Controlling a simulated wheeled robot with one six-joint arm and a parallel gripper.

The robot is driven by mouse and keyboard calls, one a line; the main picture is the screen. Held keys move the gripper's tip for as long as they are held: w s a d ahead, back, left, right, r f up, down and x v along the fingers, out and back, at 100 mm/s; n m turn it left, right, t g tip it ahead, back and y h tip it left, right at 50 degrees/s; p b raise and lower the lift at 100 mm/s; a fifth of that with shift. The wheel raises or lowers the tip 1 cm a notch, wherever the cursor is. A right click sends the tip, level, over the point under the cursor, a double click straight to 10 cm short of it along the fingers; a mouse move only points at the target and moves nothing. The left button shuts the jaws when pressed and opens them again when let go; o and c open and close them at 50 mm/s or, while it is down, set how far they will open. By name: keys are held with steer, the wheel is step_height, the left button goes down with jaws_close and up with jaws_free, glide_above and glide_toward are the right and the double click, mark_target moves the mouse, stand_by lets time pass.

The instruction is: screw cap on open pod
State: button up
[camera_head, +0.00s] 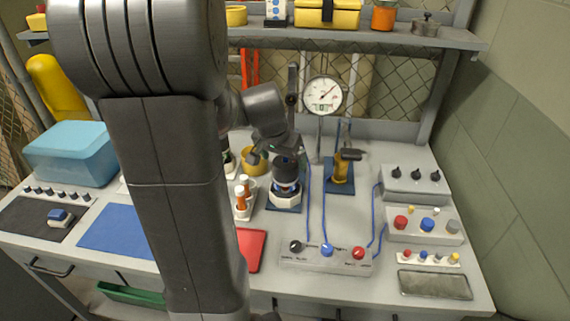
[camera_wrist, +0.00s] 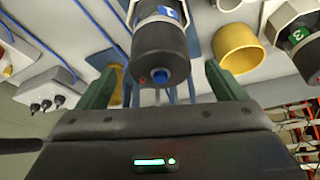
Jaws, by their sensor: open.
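A pod (camera_head: 286,188) stands upright in a white holder on a dark blue base plate, right of my arm in the head view. It has a dark top and a blue-and-white band. In the wrist view the dark cylinder (camera_wrist: 160,50) shows a blue centre on its end and a blue label with a 1. My gripper (camera_head: 277,153) is at the pod's dark top. In the wrist view my gripper (camera_wrist: 162,84) is open, its green fingers apart on either side of the dark end, with gaps visible. I cannot tell whether the dark top is a separate cap.
A yellow ring-shaped cup (camera_wrist: 238,48) and a dark pod marked 3 (camera_wrist: 300,40) stand close by. A gauge (camera_head: 322,96) and a yellow fixture (camera_head: 342,172) stand behind and right. A control box (camera_head: 325,254) with blue cables is in front. My arm hides the bench's left middle.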

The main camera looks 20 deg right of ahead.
mark_target(283, 159)
steer(key=shift+x, duration=2.05)
steer(key=c, duration=1)
steer(key=shift+f+b, duration=0.1)
steer(key=shift+b, duration=0.4)
steer(key=shift+m+g+b, duration=0.3)
steer(key=shift+m+b, duration=0.7)
steer(key=shift+m+g+h+b, duration=0.4)
steer(key=shift+m+b, duration=0.65)
steer(key=shift+m, duration=0.05)
steer(key=m+g+b, duration=0.1)
steer(key=m+b, duration=0.1)
steer(key=m, duration=0.2)
steer(key=shift+g, duration=0.3)
steer(key=m+g, duration=0.2)
steer(key=m, duration=0.3)
steer(key=m+g+y, duration=0.1)
steer(key=m, duration=0.3)
